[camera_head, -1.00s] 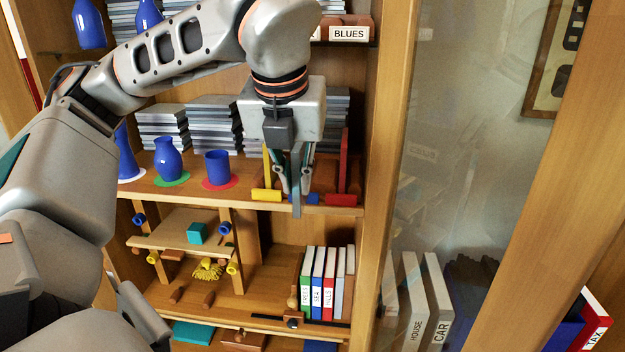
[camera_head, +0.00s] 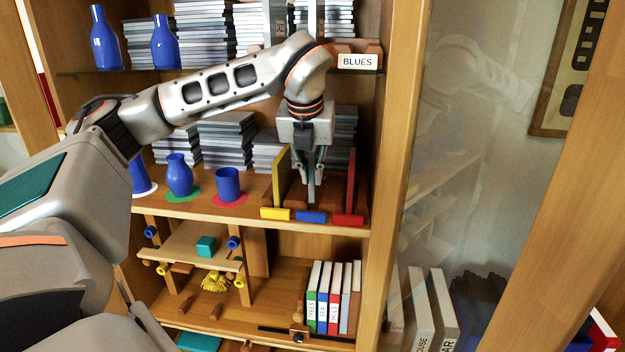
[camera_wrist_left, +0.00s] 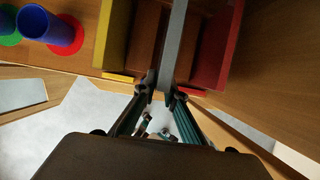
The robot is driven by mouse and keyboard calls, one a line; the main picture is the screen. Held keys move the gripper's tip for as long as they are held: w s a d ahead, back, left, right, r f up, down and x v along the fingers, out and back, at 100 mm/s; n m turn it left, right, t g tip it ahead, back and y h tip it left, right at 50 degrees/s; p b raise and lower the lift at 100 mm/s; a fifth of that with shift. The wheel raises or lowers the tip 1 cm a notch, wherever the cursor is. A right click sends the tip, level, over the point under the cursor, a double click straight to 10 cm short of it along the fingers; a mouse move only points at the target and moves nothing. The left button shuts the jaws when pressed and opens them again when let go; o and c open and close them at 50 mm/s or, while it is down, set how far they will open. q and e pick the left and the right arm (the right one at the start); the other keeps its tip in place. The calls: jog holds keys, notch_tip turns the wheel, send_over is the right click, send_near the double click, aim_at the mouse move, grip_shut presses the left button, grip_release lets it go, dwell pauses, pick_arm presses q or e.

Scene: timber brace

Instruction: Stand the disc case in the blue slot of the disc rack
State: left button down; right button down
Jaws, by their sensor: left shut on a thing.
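The disc rack stands on the middle shelf, with a yellow divider (camera_head: 280,172), a red divider (camera_head: 350,182) and yellow, blue and red front tabs; the blue tab (camera_head: 310,217) is in the middle. My left gripper (camera_head: 312,170) points down over the rack and is shut on the grey, thin disc case (camera_head: 311,188). The case is upright, edge-on, between the yellow and red dividers and behind the blue tab. The left wrist view shows the case (camera_wrist_left: 174,45) between the yellow and red walls. Whether its lower edge touches the rack floor is hidden. My right gripper is not in view.
A blue cup (camera_head: 228,184) and a blue vase (camera_head: 179,175) stand left of the rack on coloured mats. Stacks of grey cases (camera_head: 228,140) lie behind. The cabinet's upright side (camera_head: 392,150) is close on the right; a shelf with a BLUES label (camera_head: 357,61) is above.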

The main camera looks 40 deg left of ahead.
aim_at(312, 185)
pick_arm(q)
jog(key=shift+w+a, duration=0.3)
jog(key=shift+w, duration=0.25)
notch_tip(312, 185, down, 3)
jog(key=shift+r, duration=0.1)
jog(key=shift+f+p, duration=0.3)
jog(key=shift+f, duration=0.05)
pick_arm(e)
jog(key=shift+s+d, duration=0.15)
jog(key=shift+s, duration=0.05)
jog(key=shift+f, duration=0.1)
pick_arm(q)
jog(key=shift+f, duration=0.15)
jog(key=c, duration=2.1)
grip_release()
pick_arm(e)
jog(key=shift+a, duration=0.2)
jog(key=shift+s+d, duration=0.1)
